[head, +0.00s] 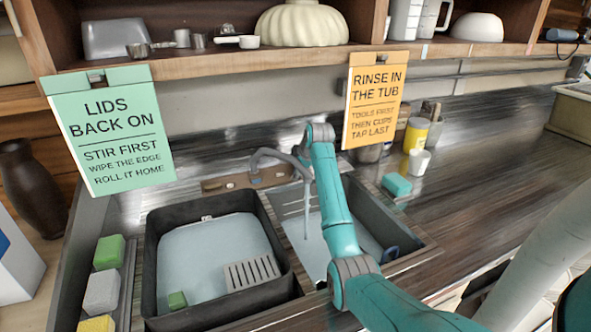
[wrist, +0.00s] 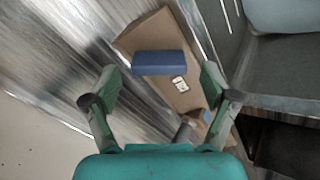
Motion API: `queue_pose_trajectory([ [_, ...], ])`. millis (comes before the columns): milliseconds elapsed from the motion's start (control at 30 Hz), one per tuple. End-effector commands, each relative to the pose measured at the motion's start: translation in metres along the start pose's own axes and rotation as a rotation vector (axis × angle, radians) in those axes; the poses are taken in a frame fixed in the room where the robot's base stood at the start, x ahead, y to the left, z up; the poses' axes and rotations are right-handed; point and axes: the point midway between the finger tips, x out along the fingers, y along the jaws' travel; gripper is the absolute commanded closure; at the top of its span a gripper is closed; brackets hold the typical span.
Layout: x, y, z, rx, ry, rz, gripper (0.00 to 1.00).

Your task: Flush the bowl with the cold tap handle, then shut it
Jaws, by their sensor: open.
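A blue block-shaped handle (wrist: 158,63), which looks like the cold tap handle, sits on the brown tap deck (wrist: 150,38) in the wrist view. A small pale label lies beside it. My gripper (wrist: 159,72) is open, with its two fingers on either side of the blue handle in the picture; I cannot tell how far above it they are. In the head view my gripper is hidden behind my arm. The curved grey spout (head: 268,153) reaches over the right basin (head: 378,205), the likely bowl. A thin pale streak under it (head: 306,212) looks like running water.
Two hanging signs (head: 112,130) (head: 375,100) and the shelf edge (head: 240,60) are close above.

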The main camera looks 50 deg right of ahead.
Motion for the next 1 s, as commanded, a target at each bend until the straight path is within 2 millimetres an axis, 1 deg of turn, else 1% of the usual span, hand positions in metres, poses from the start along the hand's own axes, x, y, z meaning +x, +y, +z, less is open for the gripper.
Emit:
queue_pose_trajectory([
  [100, 0.012, 0.0, 0.0, 0.0, 0.0, -0.001, 0.15],
  [200, 0.017, 0.0, 0.0, 0.0, 0.0, 0.0, 0.15],
  [500, 0.02, 0.0, 0.0, 0.001, 0.0, 0.0, 0.15],
  [567, 0.02, 0.0, 0.0, 0.001, 0.0, 0.0, 0.3],
  [600, 0.02, 0.0, 0.0, 0.001, 0.0, 0.0, 0.4],
  [667, 0.02, 0.0, 0.0, 0.001, 0.0, 0.0, 0.55],
  [700, 0.02, 0.0, 0.0, 0.001, 0.0, 0.0, 0.65],
  [733, 0.02, 0.0, 0.0, 0.001, 0.0, 0.0, 0.72],
  [767, 0.02, 0.0, 0.0, 0.001, 0.0, 0.0, 0.74],
  [1000, 0.02, 0.0, 0.0, 0.014, 0.0, 0.0, 0.74],
])
